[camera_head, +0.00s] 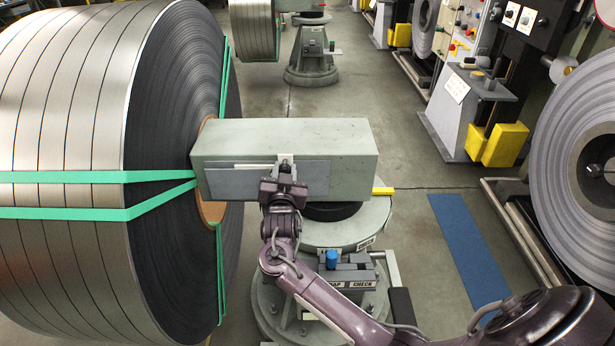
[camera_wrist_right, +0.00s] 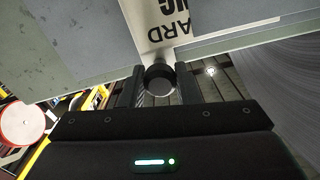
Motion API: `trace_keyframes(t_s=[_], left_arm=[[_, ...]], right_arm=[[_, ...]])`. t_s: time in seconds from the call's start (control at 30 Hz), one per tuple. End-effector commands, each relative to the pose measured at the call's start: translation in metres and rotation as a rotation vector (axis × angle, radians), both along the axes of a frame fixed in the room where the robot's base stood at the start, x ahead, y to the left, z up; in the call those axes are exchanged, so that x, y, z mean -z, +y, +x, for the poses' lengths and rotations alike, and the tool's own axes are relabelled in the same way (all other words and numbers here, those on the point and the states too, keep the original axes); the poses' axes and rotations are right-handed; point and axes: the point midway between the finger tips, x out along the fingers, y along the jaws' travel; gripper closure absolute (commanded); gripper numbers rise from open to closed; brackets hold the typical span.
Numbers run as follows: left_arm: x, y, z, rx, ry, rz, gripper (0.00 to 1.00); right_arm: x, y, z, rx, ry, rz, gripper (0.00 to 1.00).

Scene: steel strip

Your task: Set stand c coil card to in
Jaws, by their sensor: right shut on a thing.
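A pale green-grey box-shaped arm of the coil stand (camera_head: 345,150) lies across the middle of the head view, its left end at the coil's core. A grey panel (camera_head: 232,184) is on its near face, with a thin white strip along the top. My right gripper (camera_head: 284,180) is at this panel, below a small light tab (camera_head: 286,159). In the right wrist view my right gripper (camera_wrist_right: 158,82) is shut on a dark round knob (camera_wrist_right: 158,76). A white label (camera_wrist_right: 172,22) with partly hidden, upside-down lettering sits just above the knob. My left gripper is not in view.
A large steel coil (camera_head: 70,110) with green straps (camera_head: 70,177) fills the left. A block with a blue knob (camera_head: 331,258) stands on the base below the box. Another coil (camera_head: 570,150) and machinery are at right. A blue mat (camera_head: 465,245) lies on open floor.

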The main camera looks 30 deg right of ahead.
Motion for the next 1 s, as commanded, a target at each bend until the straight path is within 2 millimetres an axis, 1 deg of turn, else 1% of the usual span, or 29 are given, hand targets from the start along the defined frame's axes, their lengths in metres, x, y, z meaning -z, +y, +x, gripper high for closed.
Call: trace_keyframes(t_s=[0.03,0.1,0.2,0.33,0.5,0.83,0.87,1.0], left_arm=[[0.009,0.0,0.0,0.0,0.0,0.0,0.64],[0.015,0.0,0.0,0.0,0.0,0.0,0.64],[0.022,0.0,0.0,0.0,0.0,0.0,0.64],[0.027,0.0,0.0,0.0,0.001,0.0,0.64],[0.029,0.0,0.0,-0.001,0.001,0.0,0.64],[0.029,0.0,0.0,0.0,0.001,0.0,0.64],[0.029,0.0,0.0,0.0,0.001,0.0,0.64],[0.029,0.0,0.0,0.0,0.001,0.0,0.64]], right_arm=[[0.004,0.012,0.007,-0.003,-0.003,0.005,1.0],[0.003,0.026,0.015,-0.003,-0.003,0.003,1.0],[0.003,0.041,0.025,-0.004,-0.002,0.001,1.0],[0.002,0.055,0.034,-0.003,-0.001,-0.001,1.0],[0.001,0.062,0.038,-0.001,0.0,-0.002,1.0],[-0.001,0.064,0.039,-0.005,0.0,-0.001,1.0],[-0.001,0.064,0.039,-0.006,0.0,-0.001,0.68],[-0.001,0.064,0.039,-0.004,0.0,-0.001,0.5]])
